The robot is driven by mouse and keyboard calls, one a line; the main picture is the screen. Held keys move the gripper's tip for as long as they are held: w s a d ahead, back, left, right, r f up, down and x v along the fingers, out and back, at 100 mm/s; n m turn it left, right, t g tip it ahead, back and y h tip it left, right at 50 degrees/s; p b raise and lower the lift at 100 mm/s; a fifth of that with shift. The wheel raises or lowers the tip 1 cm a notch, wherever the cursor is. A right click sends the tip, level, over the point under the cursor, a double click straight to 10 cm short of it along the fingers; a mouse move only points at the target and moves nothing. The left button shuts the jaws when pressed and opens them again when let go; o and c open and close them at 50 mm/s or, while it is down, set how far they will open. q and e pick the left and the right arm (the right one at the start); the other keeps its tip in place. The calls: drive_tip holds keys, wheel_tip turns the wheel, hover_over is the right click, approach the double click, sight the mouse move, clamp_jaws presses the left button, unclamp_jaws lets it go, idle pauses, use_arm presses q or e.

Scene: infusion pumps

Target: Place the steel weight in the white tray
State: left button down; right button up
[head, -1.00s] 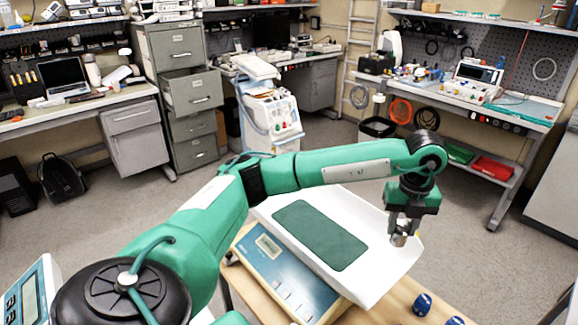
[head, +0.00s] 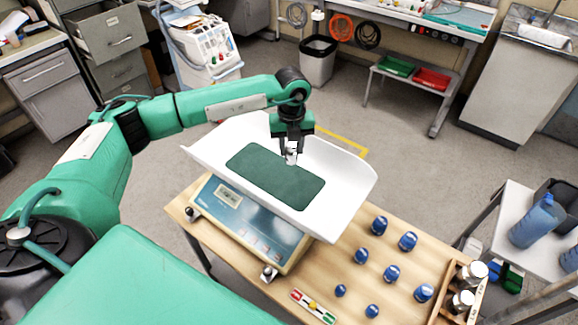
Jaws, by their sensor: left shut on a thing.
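The white tray (head: 345,180) is a wide pan with raised ends on top of a blue-fronted scale (head: 240,222). A dark green mat (head: 262,180) lies in it. My left gripper (head: 291,150) points down over the tray, at the mat's back edge. It is shut on the small shiny steel weight (head: 291,158), which is partly hidden by the fingers. The weight is low over the mat; I cannot tell whether it touches it. My right gripper is not in view.
The scale stands on a wooden table (head: 330,265). Several blue weights (head: 391,273) stand on its right part. A wooden rack (head: 446,290) with silver cylinders (head: 473,272) is at the right edge. A red, yellow and green level (head: 313,306) lies in front. Open floor lies behind.

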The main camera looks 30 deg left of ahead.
sight(292, 161)
use_arm(q)
wheel_tip(292, 161, down, 6)
drive_tip(key=shift+r+p, duration=0.1)
drive_tip(key=shift+p, duration=0.45)
wheel_tip(292, 161, down, 4)
drive_tip(key=shift+f+p, duration=0.1)
drive_tip(key=shift+p, duration=0.5)
drive_tip(key=shift+f, duration=0.2)
drive_tip(key=c, duration=1)
unclamp_jaws()
drive_tip(key=shift+o, duration=0.2)
